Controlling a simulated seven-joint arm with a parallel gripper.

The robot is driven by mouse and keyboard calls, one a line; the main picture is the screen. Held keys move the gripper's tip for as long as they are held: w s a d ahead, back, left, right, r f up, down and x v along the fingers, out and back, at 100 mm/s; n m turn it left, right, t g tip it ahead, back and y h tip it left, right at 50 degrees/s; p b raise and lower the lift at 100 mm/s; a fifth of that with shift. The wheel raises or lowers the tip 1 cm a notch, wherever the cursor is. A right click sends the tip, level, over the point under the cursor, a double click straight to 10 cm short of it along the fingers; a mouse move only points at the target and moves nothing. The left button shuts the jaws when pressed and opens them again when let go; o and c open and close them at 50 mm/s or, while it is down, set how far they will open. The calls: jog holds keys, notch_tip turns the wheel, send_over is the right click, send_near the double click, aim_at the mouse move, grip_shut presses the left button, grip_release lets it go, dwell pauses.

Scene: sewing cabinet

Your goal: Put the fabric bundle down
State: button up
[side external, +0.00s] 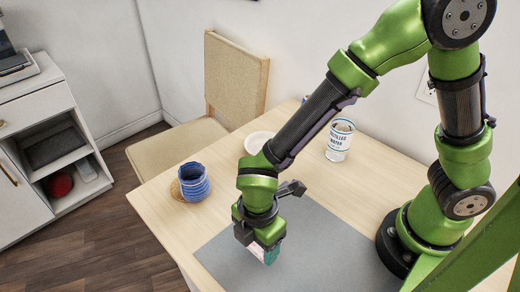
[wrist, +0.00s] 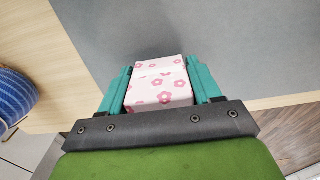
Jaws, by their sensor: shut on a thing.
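The fabric bundle (wrist: 160,85) is pale pink with darker pink flowers. It sits between the two teal fingers of my gripper (wrist: 160,82) in the wrist view, and both fingers press on its sides. In the side view my gripper (side external: 268,254) points down over the grey mat (side external: 325,243), near the mat's left part. Only a small pink patch of the bundle (side external: 255,249) shows there, the rest hidden by the gripper. I cannot tell whether the bundle touches the mat or hangs just above it.
A blue ribbed cup (side external: 194,183) stands on a round coaster at the table's left. A chair (side external: 236,80) is behind the table. The mat right of my gripper is clear.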

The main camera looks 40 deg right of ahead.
jog(key=shift+f, duration=0.55)
jog(key=o, duration=1)
jog(key=shift+f, duration=0.15)
